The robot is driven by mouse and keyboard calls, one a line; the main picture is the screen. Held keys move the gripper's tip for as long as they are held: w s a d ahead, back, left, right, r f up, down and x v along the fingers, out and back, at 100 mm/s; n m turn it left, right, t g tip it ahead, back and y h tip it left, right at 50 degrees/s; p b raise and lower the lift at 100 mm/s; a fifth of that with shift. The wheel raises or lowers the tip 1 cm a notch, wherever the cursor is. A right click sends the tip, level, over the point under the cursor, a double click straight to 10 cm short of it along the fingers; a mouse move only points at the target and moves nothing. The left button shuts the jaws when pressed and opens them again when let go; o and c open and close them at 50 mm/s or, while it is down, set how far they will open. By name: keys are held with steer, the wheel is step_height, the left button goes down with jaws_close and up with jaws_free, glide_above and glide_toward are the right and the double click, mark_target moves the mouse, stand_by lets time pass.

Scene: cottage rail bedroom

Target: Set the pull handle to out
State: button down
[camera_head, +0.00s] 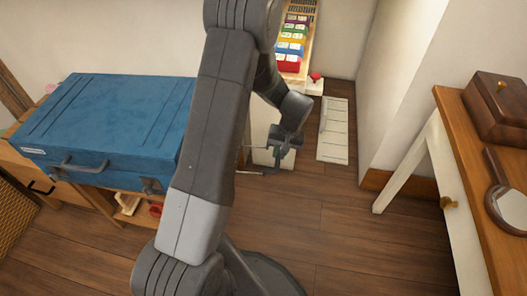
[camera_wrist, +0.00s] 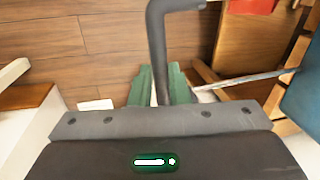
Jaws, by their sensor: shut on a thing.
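A dark grey bent bar, which I take to be the pull handle (camera_wrist: 157,45), rises between the green fingers of my gripper (camera_wrist: 160,88) and bends right at the top of the wrist view. My gripper is shut on its straight part. In the head view, my gripper (camera_head: 274,150) is low over the floor, right of the blue suitcase. The dark handle (camera_head: 257,173) shows just below it. What the handle is fixed to is not clear, as my arm hides part of that area.
The blue suitcase (camera_head: 110,125) lies on a wooden cabinet (camera_head: 15,157) at left. A thin metal rod (camera_wrist: 245,78) runs right of the handle. A white-legged table (camera_head: 445,150) holds a wooden box (camera_head: 497,108) and hand mirror (camera_head: 508,205). Wooden floor (camera_head: 345,235) is clear between.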

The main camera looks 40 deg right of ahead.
steer(key=shift+s+d, duration=0.45)
steer(key=c, duration=1.4)
jaws_free()
steer(key=shift+o, duration=0.2)
step_height(320, 180, up, 14)
steer(key=s+d+p, duration=0.2)
steer(key=shift+f, duration=0.25)
